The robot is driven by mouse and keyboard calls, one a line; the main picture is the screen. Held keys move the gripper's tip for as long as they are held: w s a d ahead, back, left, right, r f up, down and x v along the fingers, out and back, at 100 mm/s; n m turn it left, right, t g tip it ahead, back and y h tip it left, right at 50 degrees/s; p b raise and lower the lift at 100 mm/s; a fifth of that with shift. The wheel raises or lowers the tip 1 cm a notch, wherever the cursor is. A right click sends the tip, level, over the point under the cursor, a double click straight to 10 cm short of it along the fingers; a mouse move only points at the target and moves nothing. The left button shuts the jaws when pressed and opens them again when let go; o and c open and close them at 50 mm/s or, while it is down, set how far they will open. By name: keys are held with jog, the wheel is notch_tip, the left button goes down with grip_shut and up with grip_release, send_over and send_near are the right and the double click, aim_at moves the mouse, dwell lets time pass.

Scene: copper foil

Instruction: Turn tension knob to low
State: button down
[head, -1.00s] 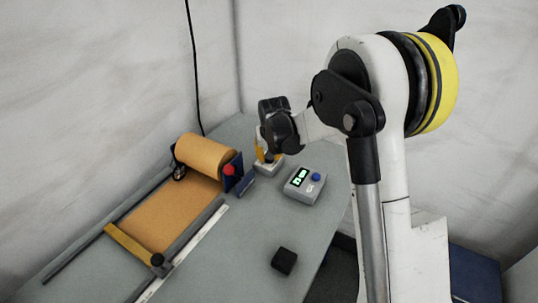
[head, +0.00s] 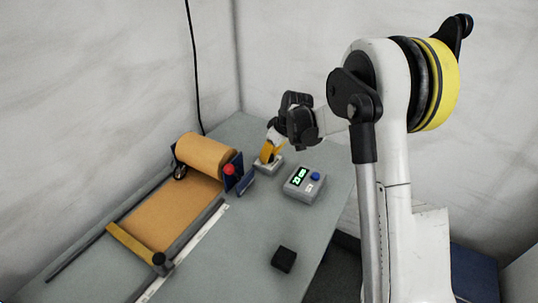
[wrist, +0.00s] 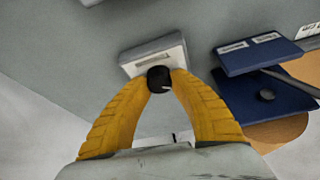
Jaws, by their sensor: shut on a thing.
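The tension knob (wrist: 159,78) is a small round black knob with a pale mark at its lower right edge, as the wrist view shows it. It sits on a small grey box (wrist: 147,50) with a white plate on its face. The box (head: 272,167) stands on the bench beside the foil roll in the head view. My gripper (wrist: 159,82) has two yellow fingers, shut on the knob from both sides. In the head view my gripper (head: 266,157) comes down on the box at a tilt, and its fingers hide the knob. The setting's lettering is not legible.
A copper foil roll (head: 203,155) on a feeder with a red knob (head: 229,170) stands left of the box. A grey box with a green display and blue button (head: 316,176) stands to its right. A black block (head: 284,259) lies at the front. Walls close off the back.

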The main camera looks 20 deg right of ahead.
dwell(0.4)
jog(key=c, duration=1.1)
grip_release()
jog(key=shift+f, duration=0.1)
jog(key=shift+c, duration=0.2)
jog(key=v, duration=1.2)
